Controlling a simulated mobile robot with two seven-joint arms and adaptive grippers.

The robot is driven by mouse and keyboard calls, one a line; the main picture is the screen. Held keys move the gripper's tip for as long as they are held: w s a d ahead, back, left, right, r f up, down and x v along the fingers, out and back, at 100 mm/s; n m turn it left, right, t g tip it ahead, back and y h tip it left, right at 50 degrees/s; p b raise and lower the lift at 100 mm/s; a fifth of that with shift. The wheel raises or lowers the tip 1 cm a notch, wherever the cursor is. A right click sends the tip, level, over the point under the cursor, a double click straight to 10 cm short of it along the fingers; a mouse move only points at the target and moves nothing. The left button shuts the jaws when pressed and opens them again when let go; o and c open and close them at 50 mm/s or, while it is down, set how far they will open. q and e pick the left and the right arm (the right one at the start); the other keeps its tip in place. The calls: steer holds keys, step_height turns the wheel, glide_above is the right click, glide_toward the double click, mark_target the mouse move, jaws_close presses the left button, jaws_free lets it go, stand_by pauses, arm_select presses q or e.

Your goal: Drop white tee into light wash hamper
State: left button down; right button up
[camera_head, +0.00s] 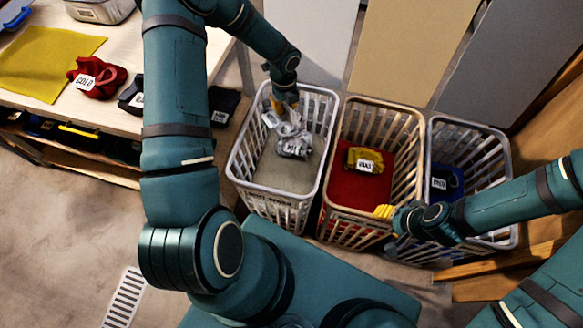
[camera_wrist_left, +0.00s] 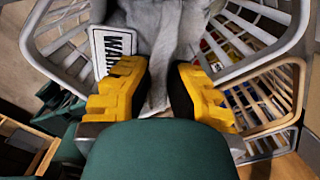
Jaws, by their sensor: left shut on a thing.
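The white tee, a pale grey-white cloth (camera_head: 287,126), hangs from my left gripper (camera_head: 285,100) inside the white hamper (camera_head: 262,195), the leftmost of the three. In the left wrist view the tee (camera_wrist_left: 165,55) is between the yellow fingers (camera_wrist_left: 165,85), with a white tag partly reading "WAR" beside it. A second tag shows lower on crumpled pale cloth in the hamper; I cannot tell whether it is a separate garment. My right gripper (camera_head: 385,212) is at the near rim of the middle hamper; its finger opening is unclear.
The tan middle hamper (camera_head: 345,225) has a red bottom and holds a yellow tagged garment (camera_head: 366,160). The grey right hamper (camera_head: 470,127) holds a blue one (camera_head: 446,183). The table at left carries a red garment (camera_head: 97,77), dark garments and a yellow mat (camera_head: 45,62).

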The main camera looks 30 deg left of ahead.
arm_select(q)
steer(key=shift+f, duration=0.5)
steer(key=c, duration=1)
jaws_free()
step_height(320, 180, up, 12)
